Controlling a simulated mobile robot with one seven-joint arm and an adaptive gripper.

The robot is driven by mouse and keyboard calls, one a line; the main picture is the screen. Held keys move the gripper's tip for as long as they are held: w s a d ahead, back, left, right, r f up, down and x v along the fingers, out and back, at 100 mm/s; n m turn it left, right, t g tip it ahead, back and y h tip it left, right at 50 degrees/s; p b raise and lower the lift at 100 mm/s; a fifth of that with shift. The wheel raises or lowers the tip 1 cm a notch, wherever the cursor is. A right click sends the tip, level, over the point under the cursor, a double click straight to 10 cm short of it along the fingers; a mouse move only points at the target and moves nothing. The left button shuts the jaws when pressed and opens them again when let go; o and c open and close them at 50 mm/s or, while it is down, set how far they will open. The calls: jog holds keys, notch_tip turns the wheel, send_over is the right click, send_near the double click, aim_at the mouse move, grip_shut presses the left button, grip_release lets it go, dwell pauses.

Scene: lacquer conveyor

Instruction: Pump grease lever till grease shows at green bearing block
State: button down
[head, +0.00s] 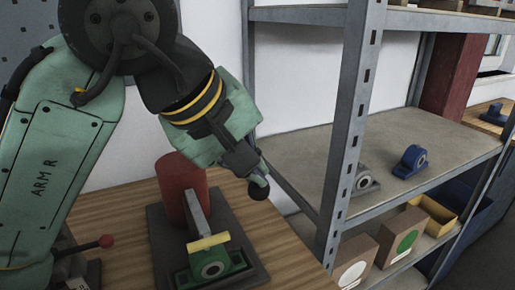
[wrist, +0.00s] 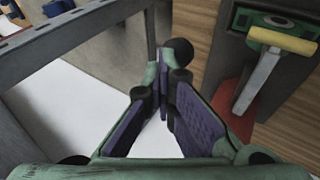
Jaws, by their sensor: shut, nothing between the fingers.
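A green bearing block (head: 182,280) with a pale ring sits on a dark base plate (head: 165,248) on the wooden bench. A grey bar (head: 195,214) with a yellow end piece (head: 208,242) runs from beside a red cylinder (head: 182,178) to above the block. The bar (wrist: 258,82), yellow piece (wrist: 282,40) and block also show at the wrist view's upper right. My gripper (head: 256,174) is shut, above and right of the cylinder. A black ball (wrist: 178,52) is close to its fingertips; what it is attached to is hidden. I cannot make out grease.
A grey metal shelf (head: 345,150) stands close on the right, holding a blue bearing block (head: 410,162), a grey one (head: 364,180), labelled boxes (head: 397,240) and a yellow bin (head: 438,213).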

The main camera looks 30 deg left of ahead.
jog(key=shift+w+f, duration=0.1)
jog(key=shift+f, duration=0.3)
jog(key=shift+r, duration=0.15)
jog(key=r+p, duration=0.3)
jog(key=shift+w+a, duration=0.25)
jog(key=shift+a, duration=0.1)
jog(key=shift+w+a+r+p, duration=0.3)
jog(key=shift+a+r+p, duration=0.25)
jog(key=shift+r+p, duration=0.2)
jog(key=shift+w+a+r+p, duration=0.3)
jog(key=shift+a+r+p, duration=0.2)
jog(key=shift+r+p, duration=0.25)
jog(key=shift+w+a, duration=0.1)
jog(key=shift+a, duration=0.1)
